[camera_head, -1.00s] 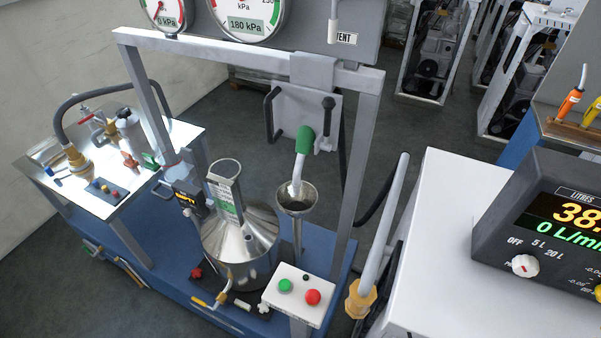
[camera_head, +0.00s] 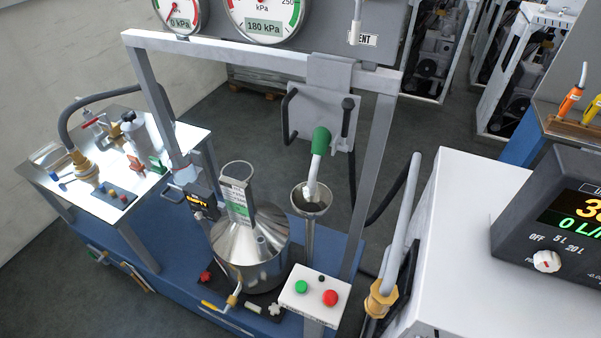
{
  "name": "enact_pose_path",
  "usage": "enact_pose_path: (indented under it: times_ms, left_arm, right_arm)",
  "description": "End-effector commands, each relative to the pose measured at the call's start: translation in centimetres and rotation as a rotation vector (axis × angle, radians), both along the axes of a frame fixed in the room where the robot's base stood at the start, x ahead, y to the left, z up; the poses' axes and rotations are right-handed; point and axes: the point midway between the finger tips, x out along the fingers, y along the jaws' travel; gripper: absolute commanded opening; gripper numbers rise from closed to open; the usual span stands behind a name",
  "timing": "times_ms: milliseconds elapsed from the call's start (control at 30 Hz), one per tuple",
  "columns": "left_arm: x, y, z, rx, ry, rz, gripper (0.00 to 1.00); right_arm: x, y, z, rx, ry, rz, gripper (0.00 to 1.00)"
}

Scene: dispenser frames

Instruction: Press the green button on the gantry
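The green button (camera_head: 301,287) sits on the left of a white control box (camera_head: 314,299) at the front of the gantry (camera_head: 381,150). A red button (camera_head: 330,298) is on its right, and a small black knob (camera_head: 321,279) is behind them. The green button is unobstructed in this view. The gantry is a grey metal frame on a blue base. Neither of my grippers shows in the head view.
A steel can (camera_head: 250,250) stands beside the box, with a funnel (camera_head: 312,200) under a green-handled nozzle (camera_head: 321,141). A white cabinet (camera_head: 470,230) with a litre display stands at right. A steel side table (camera_head: 165,133) with fittings is at left.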

Motion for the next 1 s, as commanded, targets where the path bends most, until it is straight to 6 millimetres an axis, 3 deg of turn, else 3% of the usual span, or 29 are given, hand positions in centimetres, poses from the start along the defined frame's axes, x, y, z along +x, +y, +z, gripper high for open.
enact_pose_path:
  times_ms: [67,733,1000]
  left_arm:
    - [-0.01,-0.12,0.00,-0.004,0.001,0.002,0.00]
    - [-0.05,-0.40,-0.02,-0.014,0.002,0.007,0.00]
    - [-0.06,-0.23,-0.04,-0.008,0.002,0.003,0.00]
  right_arm:
    - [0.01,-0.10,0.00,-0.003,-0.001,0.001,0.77]
    - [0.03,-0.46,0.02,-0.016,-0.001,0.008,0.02]
    - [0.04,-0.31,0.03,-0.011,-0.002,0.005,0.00]
